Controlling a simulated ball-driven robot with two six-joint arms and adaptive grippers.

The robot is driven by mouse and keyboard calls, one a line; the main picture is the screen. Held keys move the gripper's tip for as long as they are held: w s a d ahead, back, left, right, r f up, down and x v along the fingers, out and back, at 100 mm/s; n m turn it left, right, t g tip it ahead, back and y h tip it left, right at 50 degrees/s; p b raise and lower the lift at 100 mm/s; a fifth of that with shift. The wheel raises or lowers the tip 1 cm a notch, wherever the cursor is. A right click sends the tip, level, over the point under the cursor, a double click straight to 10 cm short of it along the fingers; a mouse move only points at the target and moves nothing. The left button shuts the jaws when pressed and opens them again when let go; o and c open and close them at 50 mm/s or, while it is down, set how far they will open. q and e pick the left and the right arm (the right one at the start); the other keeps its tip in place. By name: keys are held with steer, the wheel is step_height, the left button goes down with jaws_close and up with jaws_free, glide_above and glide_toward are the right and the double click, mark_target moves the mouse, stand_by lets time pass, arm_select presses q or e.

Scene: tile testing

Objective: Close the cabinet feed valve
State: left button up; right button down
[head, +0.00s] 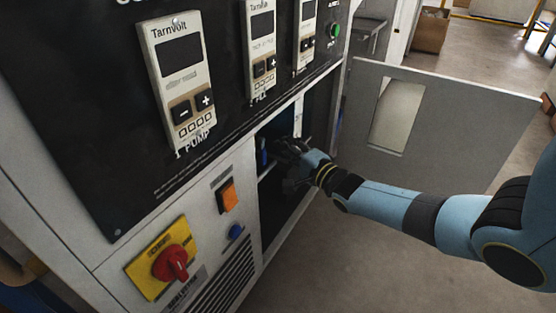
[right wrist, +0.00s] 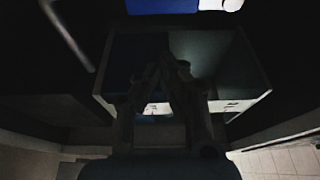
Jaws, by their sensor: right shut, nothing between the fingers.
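The cabinet (head: 275,215) has an open compartment low on its front, and its door (head: 440,135) stands swung open to the right. My right gripper (head: 284,147) reaches into this opening, shut and empty. A narrow blue part (head: 262,155) shows inside, just left of the gripper; I cannot tell whether it is the feed valve or whether the fingers touch it. In the right wrist view the shut fingers (right wrist: 172,66) point into a dark interior. A blue and white shape (right wrist: 165,6) lies at the top edge there. No valve handle is clearly visible. My left gripper is out of view.
Controllers (head: 179,80) are above. Open floor (head: 350,265) lies below my right arm, and a cardboard box (head: 431,30) stands behind.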

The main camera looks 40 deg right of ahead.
mark_target(262, 151)
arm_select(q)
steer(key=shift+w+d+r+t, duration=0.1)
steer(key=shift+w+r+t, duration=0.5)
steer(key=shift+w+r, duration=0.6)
arm_select(e)
steer(key=shift+s+a, duration=0.45)
steer(key=shift+a, duration=0.4)
steer(key=shift+s+a, duration=0.4)
steer(key=shift+a, duration=0.4)
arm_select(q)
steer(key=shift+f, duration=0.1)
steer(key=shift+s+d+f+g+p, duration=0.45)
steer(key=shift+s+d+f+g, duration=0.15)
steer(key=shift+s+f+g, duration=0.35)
arm_select(e)
steer(key=shift+s+a+f+m, duration=0.1)
steer(key=shift+a+m, duration=0.15)
steer(key=shift+m, duration=0.25)
